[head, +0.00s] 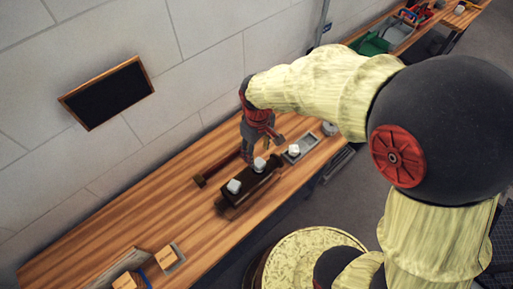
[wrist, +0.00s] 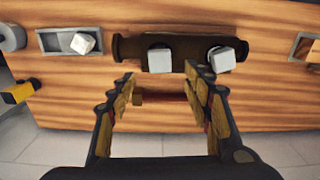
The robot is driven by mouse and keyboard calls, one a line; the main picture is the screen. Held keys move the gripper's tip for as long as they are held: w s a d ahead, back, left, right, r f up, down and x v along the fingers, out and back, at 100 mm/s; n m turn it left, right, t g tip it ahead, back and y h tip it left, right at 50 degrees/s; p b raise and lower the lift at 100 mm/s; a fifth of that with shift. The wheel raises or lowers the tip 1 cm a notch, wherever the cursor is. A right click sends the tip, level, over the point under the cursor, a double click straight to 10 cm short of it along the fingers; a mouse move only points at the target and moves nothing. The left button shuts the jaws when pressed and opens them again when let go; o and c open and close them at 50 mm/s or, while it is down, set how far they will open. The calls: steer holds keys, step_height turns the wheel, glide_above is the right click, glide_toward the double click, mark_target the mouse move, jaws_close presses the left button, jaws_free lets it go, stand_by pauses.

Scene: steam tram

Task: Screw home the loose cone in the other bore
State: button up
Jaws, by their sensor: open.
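A dark brown valve body (head: 247,187) lies on the wooden bench; it also shows in the wrist view (wrist: 188,45). Two pale, blocky-headed cones sit on it, one on the left (head: 234,186) and one on the right (head: 259,164). The wrist view shows them the other way round. Whether either is fully seated I cannot tell, and their bores are hidden. A third pale piece (head: 293,150) lies tilted in a grey tray (wrist: 45,42). My gripper (wrist: 160,82) is open and empty, its fingers apart near the body, roughly facing the cone at left in the wrist view (wrist: 159,60).
A reddish bar with a dark end block (head: 201,181) lies on the bench beside the body. A grey cylinder (wrist: 10,37) stands beyond the tray. Wooden blocks (head: 168,255) sit at the bench's near left end. Bare bench (head: 120,225) lies between. The wall runs behind.

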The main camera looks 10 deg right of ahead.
mark_target(259, 161)
steer(key=shift+s+d+f, duration=0.15)
steer(key=shift+s, duration=0.1)
steer(key=shift+f, duration=0.3)
steer(key=shift+f+b, duration=0.4)
steer(key=shift+f, duration=3.05)
steer(key=shift+c, duration=0.8)
steer(key=c, duration=1.1)
jaws_close()
steer(key=shift+w+m, duration=0.1)
steer(key=shift+m, duration=1.8)
